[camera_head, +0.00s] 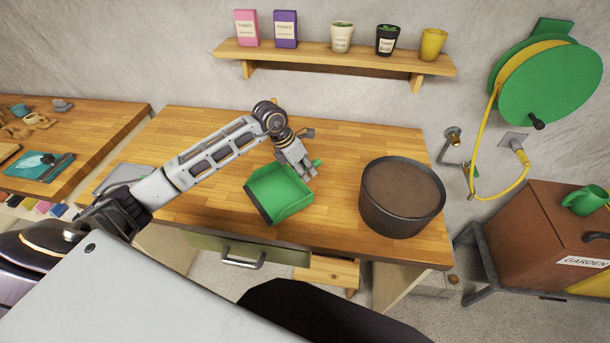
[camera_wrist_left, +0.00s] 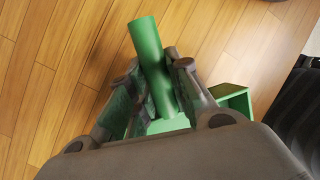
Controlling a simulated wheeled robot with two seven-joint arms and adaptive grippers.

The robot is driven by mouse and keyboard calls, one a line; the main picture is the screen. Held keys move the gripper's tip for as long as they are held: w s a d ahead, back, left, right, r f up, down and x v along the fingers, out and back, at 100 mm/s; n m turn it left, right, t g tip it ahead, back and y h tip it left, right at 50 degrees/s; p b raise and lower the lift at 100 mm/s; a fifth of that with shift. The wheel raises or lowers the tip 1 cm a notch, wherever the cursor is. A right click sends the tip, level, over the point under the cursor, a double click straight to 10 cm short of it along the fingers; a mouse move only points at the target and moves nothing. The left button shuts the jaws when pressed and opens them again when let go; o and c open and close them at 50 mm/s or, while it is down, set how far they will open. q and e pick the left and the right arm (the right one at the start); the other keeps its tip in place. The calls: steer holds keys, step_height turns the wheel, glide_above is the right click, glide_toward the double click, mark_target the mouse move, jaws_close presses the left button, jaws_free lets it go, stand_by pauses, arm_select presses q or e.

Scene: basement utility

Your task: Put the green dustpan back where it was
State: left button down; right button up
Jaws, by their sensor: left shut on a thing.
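The green dustpan (camera_head: 279,192) is at the middle of the wooden workbench, its open front edge toward the lower left. I cannot tell whether it rests on the bench or is just above it. My left gripper (camera_head: 309,174) is over its back right end. In the left wrist view the gripper (camera_wrist_left: 160,95) is shut on the dustpan's round green handle (camera_wrist_left: 150,55), whose end sticks out past the fingers. My right gripper is not in view.
A round dark pot of soil (camera_head: 402,194) stands on the workbench (camera_head: 345,140), right of the dustpan. A shelf (camera_head: 345,60) with boxes and pots hangs on the wall behind. A grey tray (camera_head: 125,175) lies at the bench's left. The bench between dustpan and pot is clear.

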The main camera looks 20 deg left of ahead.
mark_target(292, 179)
arm_select(q)
steer(key=shift+f, duration=1.2)
steer(key=c, duration=1.3)
jaws_free()
steer(key=shift+f, duration=0.1)
steer(key=shift+a+r, duration=0.15)
steer(key=shift+r, duration=0.35)
steer(key=shift+b+v, duration=0.6)
steer(key=shift+v, duration=5)
